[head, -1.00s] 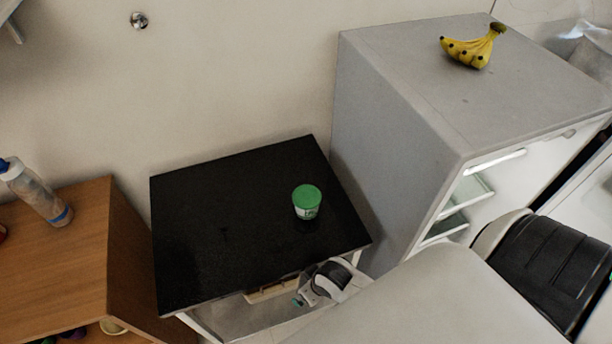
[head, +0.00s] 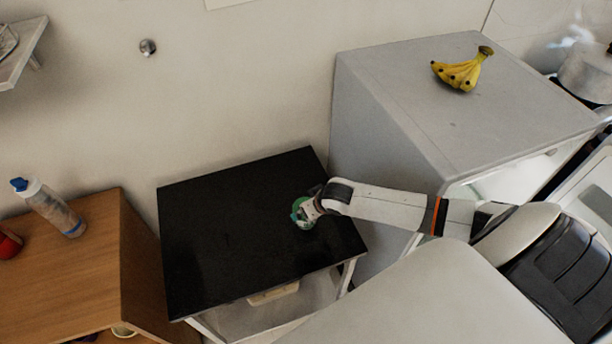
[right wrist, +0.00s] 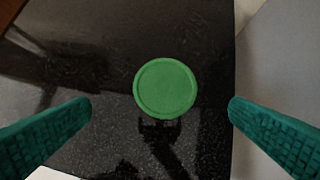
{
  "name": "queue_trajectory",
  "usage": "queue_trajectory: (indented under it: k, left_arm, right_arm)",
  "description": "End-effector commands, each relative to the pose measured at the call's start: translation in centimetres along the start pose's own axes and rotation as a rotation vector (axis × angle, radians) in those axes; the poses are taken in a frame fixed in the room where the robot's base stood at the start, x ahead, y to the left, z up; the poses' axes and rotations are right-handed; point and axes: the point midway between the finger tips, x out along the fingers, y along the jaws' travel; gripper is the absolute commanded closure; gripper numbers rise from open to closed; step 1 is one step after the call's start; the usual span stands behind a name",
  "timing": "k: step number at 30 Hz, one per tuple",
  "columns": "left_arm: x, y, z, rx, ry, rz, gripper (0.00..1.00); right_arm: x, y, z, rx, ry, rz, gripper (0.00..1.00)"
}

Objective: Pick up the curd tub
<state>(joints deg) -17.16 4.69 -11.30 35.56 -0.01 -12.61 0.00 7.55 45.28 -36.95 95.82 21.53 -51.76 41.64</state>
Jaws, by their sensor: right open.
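The curd tub (head: 299,222) stands on the black tabletop near its right side, mostly hidden by my right gripper in the head view. Its round green lid (right wrist: 165,88) shows whole in the right wrist view, between and beyond my fingertips. My right gripper (head: 306,208) is over the tub, coming from the right. In the right wrist view its green fingers (right wrist: 160,108) are wide apart with clear gaps on both sides of the lid, and nothing is held. My left gripper is not in view.
The black table (head: 225,240) is otherwise clear. A grey fridge (head: 430,110) with bananas (head: 460,73) on top stands close on the right. A wooden cabinet (head: 70,270) with a bottle (head: 50,208) and a red object (head: 8,243) stands at the left.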

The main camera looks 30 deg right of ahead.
Motion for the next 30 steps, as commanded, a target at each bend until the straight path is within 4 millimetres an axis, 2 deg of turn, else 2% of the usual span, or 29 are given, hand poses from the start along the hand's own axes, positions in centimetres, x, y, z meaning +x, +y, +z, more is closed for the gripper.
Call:
queue_trajectory:
  k: [9, 12, 20, 30]
  left_arm:
    - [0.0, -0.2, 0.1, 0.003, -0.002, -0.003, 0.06]
    - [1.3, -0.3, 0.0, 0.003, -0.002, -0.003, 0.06]
    - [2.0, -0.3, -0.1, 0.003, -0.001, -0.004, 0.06]
    - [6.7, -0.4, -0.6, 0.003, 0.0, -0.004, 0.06]
  right_arm:
    - [4.5, -0.3, 0.1, 0.007, -0.001, -0.003, 0.0]
    - [6.2, -0.3, 0.0, 0.006, -0.002, -0.001, 0.0]
    - [7.2, -0.3, 0.0, 0.004, -0.002, -0.001, 0.0]
    - [10.6, -0.8, -0.2, 0.004, -0.002, -0.003, 0.0]
